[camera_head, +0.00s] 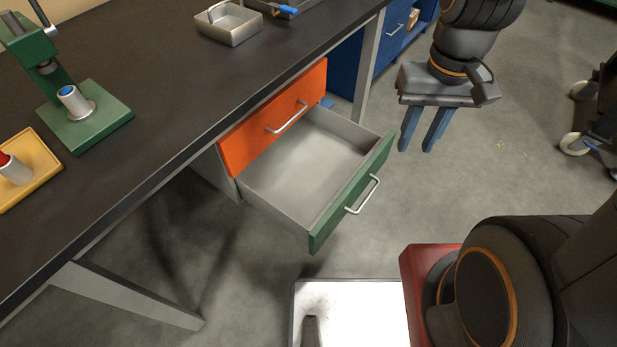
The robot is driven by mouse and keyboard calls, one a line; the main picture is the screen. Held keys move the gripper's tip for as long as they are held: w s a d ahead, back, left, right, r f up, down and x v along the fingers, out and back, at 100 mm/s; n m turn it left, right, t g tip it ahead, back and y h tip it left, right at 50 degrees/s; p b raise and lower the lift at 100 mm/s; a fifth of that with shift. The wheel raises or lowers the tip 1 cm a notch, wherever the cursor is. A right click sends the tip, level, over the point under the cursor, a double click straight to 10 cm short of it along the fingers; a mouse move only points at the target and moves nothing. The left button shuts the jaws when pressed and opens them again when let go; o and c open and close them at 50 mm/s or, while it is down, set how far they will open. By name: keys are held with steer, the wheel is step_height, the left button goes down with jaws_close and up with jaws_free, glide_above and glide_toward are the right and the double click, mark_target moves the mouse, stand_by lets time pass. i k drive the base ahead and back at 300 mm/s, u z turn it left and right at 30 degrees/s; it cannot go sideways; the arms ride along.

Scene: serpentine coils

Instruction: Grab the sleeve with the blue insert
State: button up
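The sleeve with the blue insert (74,101) is a short grey-white cylinder with a blue top. It stands upright on the green base of a press-like device (88,128) at the left of the bench. A second sleeve with a red insert (14,170) stands on a yellow tray (42,172) at the left edge. My gripper (423,137) hangs at the upper right with its two blue fingers pointing down and apart. It is open and empty, over the floor beyond the drawer, far to the right of both sleeves.
An open empty drawer with a green front (345,195) juts out below the dark bench top (165,75). An orange drawer (272,118) above it is shut. A metal tray (229,25) sits on the bench at the back. A blue cabinet (362,60) stands behind.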

mark_target(75, 102)
steer(key=u, duration=0.2)
steer(key=i, duration=0.25)
steer(key=z, duration=0.55)
steer(key=k, duration=0.95)
steer(key=u, duration=1.1)
steer(key=i, duration=0.15)
steer(key=z, duration=0.05)
